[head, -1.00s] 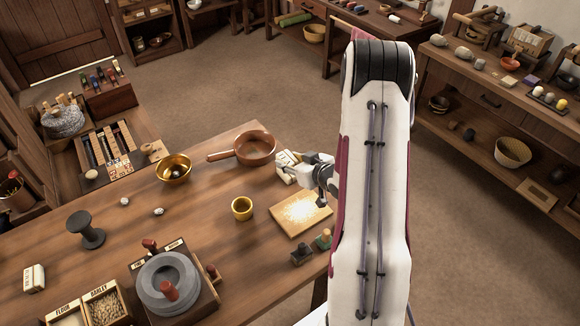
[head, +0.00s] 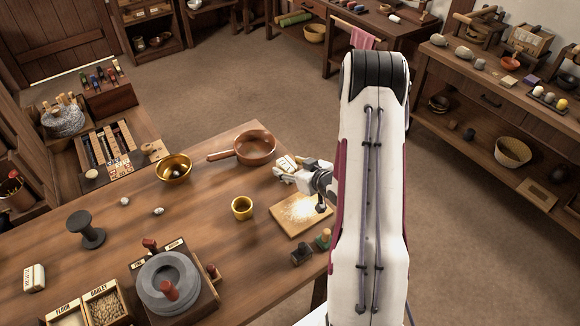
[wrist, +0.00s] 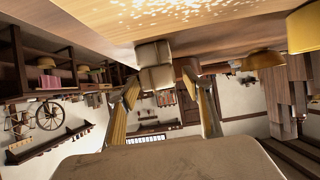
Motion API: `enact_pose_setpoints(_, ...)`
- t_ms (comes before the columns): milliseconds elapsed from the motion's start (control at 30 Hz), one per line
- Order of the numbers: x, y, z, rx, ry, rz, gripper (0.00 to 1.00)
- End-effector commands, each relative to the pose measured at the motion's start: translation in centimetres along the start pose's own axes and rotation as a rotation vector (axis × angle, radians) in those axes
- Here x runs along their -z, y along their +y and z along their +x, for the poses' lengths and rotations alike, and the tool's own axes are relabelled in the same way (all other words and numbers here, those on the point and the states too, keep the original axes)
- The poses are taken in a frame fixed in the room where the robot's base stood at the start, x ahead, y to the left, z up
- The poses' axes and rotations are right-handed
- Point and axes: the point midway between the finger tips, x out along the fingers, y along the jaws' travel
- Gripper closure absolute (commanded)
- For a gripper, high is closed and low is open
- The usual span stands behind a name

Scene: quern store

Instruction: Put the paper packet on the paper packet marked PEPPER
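Two pale paper packets show at the far right end of the table, partly behind my gripper. In the wrist view, which sees the table upside down, the lower packet (wrist: 152,52) is against the tabletop and the other packet (wrist: 157,79) sits on it. In the head view, the upper packet (head: 287,162) shows dark lettering too small to read; I cannot make out the word PEPPER. My gripper (head: 279,174) is beside the stack.
A floured board (head: 300,215) lies just below my gripper, with a gold cup (head: 242,208) to its left. A copper pan (head: 255,148) stands left of the packets. Another lettered packet (head: 34,278) lies far left. Stamps (head: 302,252) stand near the board.

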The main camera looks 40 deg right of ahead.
Motion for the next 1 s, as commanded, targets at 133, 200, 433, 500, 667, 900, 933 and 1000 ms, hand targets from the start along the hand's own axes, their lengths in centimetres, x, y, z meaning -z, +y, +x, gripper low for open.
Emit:
enact_pose_setpoints(133,0.0,0.0,0.0,0.000,0.000,0.000,0.51)
enact_pose_setpoints(200,0.0,0.0,0.0,0.000,0.000,0.000,0.51)
enact_pose_setpoints(433,0.3,0.0,-0.2,0.000,0.000,-0.001,0.51)
enact_pose_setpoints(500,0.3,0.1,-0.6,-0.002,0.000,0.000,0.51)
enact_pose_setpoints(667,0.3,0.1,-2.1,-0.002,0.001,0.000,0.51)
enact_pose_setpoints(900,0.3,0.1,-5.5,-0.003,0.000,0.002,0.51)
enact_pose_setpoints(933,0.3,0.1,-6.0,-0.003,0.000,0.002,0.51)
enact_pose_setpoints(1000,0.3,0.1,-7.1,-0.003,0.001,0.001,0.51)
